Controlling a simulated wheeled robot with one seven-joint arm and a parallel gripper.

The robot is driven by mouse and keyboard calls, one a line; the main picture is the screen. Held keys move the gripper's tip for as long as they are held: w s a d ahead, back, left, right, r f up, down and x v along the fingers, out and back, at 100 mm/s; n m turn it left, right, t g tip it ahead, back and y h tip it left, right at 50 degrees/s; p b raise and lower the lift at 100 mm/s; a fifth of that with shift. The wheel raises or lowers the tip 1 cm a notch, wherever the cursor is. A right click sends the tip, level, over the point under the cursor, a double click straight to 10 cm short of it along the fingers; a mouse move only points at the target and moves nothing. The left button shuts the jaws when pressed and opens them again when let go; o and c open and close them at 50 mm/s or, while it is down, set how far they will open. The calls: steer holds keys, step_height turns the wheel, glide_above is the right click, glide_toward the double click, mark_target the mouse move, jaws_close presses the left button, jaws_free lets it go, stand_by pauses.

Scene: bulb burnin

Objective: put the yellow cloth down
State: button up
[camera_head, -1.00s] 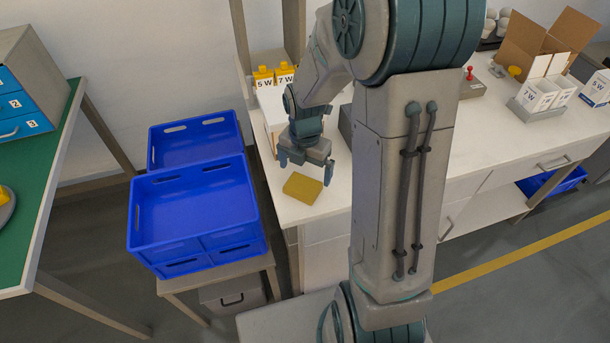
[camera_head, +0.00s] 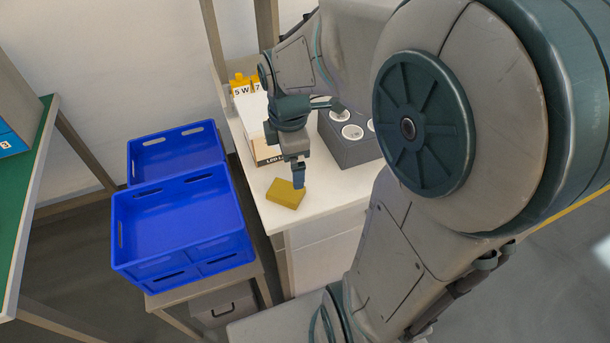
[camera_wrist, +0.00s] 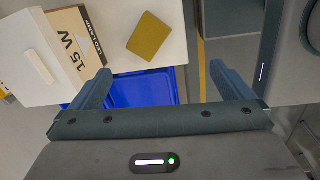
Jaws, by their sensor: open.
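The yellow cloth (camera_head: 286,193) is a small folded block lying on the white worktop (camera_head: 325,185) near its front left corner. It also shows in the wrist view (camera_wrist: 149,36), lying flat beyond the fingers. My gripper (camera_head: 299,184) is just above and beside the cloth in the head view, seen nearly edge-on. In the wrist view its two fingers (camera_wrist: 160,82) are wide apart with nothing between them, and the cloth is clear of both.
Blue crates (camera_head: 180,220) stand on a low stand left of the worktop. A white lamp box (camera_head: 255,125) and a grey block with round sockets (camera_head: 348,135) stand behind my gripper. A green-topped table (camera_head: 30,190) is at far left.

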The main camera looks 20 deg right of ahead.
steer(key=s+r+m+t, duration=0.1)
steer(key=s+r+m, duration=0.2)
steer(key=s+m, duration=0.6)
steer(key=m, duration=0.8)
steer(key=shift+s+a+t, duration=0.15)
steer(key=shift+a+t, duration=0.05)
steer(key=shift+t, duration=0.1)
